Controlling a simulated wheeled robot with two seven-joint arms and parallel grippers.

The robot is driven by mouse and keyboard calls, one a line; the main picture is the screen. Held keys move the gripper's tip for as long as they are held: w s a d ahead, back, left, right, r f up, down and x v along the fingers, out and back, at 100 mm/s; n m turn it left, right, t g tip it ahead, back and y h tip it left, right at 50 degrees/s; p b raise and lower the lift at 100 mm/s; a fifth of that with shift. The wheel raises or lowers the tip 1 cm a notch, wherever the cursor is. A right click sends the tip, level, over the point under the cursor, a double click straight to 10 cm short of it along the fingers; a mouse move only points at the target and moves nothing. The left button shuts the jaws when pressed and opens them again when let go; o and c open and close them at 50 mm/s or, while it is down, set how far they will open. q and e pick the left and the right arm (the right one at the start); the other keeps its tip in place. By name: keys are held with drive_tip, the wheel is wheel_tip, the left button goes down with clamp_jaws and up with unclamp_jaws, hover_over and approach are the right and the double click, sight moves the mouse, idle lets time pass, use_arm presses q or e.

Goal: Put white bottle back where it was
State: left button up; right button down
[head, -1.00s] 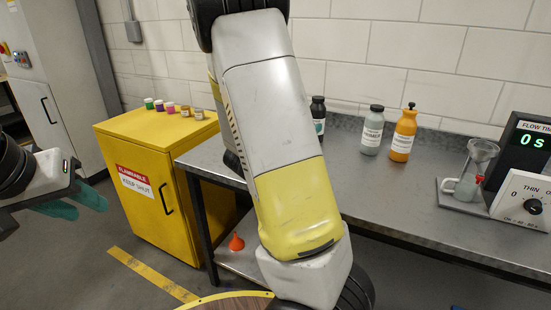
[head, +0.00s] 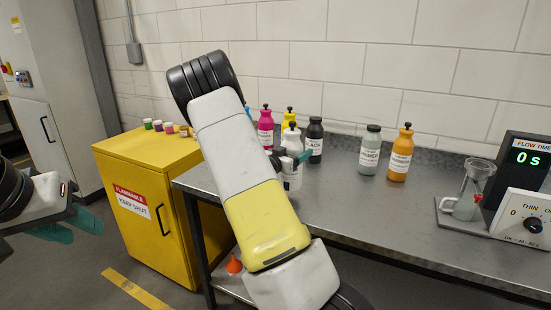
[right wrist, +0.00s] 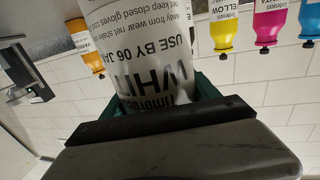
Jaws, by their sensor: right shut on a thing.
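The white bottle (head: 291,181) is in my right gripper (head: 290,160), in front of the row of ink bottles at the left end of the metal bench. The bottle looks upright; I cannot tell whether its base touches the bench. In the right wrist view, the white bottle (right wrist: 140,55) fills the gripper, with teal fingers around it and its label upside down in the picture. My right arm hides part of the bench. My left gripper (head: 70,226) is at the far left, away from the bench, with its teal fingers apart and empty.
Behind the white bottle stand magenta (head: 265,131), yellow (head: 288,117) and black (head: 314,142) bottles, with cyan partly hidden. Thinner (head: 370,152) and orange (head: 400,155) bottles stand to the right. A flow timer (head: 525,160) is further right. The front middle of the bench is clear.

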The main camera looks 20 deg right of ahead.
drive_tip(key=shift+w+d+f, duration=0.3)
drive_tip(key=shift+w+f, duration=0.15)
drive_tip(key=shift+f, duration=0.15)
drive_tip(key=shift+w+d+f, duration=0.25)
drive_tip(key=shift+w+f, duration=0.2)
drive_tip(key=shift+f, duration=0.15)
drive_tip(key=shift+w+d+f, duration=0.3)
drive_tip(key=shift+w+f, duration=0.15)
drive_tip(key=shift+f, duration=0.25)
drive_tip(key=shift+c, duration=1)
unclamp_jaws()
drive_tip(key=shift+f, duration=0.15)
